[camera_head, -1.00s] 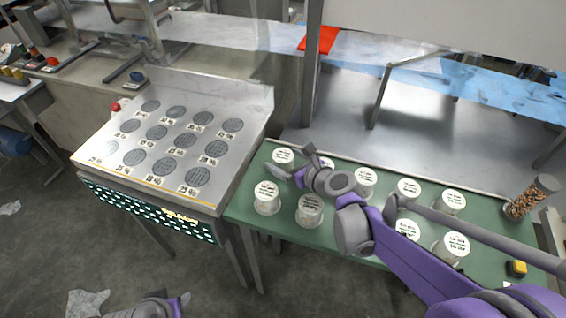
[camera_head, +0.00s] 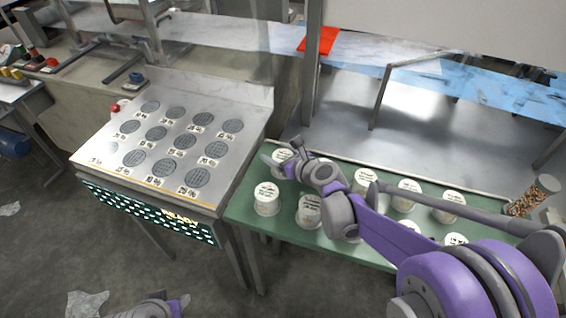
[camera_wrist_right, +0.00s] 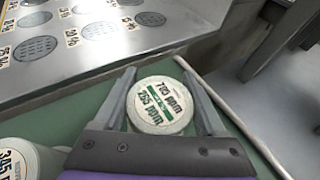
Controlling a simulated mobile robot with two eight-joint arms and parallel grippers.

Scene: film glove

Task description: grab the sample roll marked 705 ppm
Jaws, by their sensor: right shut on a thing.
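The sample roll (camera_wrist_right: 160,105) is a round white-topped roll at the back left corner of the green table, also in the head view (camera_head: 281,155). Its label carries two ppm figures in the right wrist view; one looks like 705 ppm, though its first digits are hard to read, and the other reads 265 ppm. My right gripper (camera_wrist_right: 157,72) is shut on this roll, with one finger on each side of it. In the head view the right gripper (camera_head: 283,158) partly covers the roll. Part of my left arm's end (camera_head: 155,306) shows at the bottom edge; its fingers are not clear.
Several other white-labelled rolls (camera_head: 267,197) stand on the green table (camera_head: 245,214), some behind my right arm. A steel panel (camera_head: 225,165) with dark round pads and ppm-like labels stands left. A jar (camera_head: 530,196) is at the right end.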

